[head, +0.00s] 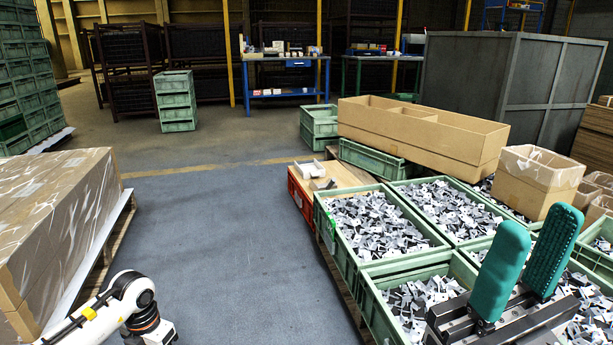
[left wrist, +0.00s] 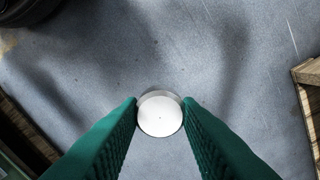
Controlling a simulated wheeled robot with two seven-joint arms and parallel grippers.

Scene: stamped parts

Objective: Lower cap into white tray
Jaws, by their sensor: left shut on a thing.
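A round, pale metal cap (left wrist: 160,115) is between the two green fingers of my left gripper (left wrist: 160,108) in the left wrist view. The fingers are shut on its sides, and grey floor shows below it. In the head view only part of my left arm shows at the lower left; its gripper is out of that picture. A small white tray-like piece (head: 309,169) lies on a wooden board at the centre; I cannot tell for sure that it is the white tray. My right gripper (head: 537,228) is open and empty above the green crates at the lower right.
Green crates (head: 352,254) full of small stamped parts fill the right side. A long cardboard box (head: 420,138) stands behind them. Wrapped cartons (head: 60,205) stand on a pallet at the left. The grey floor (head: 235,240) between is clear.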

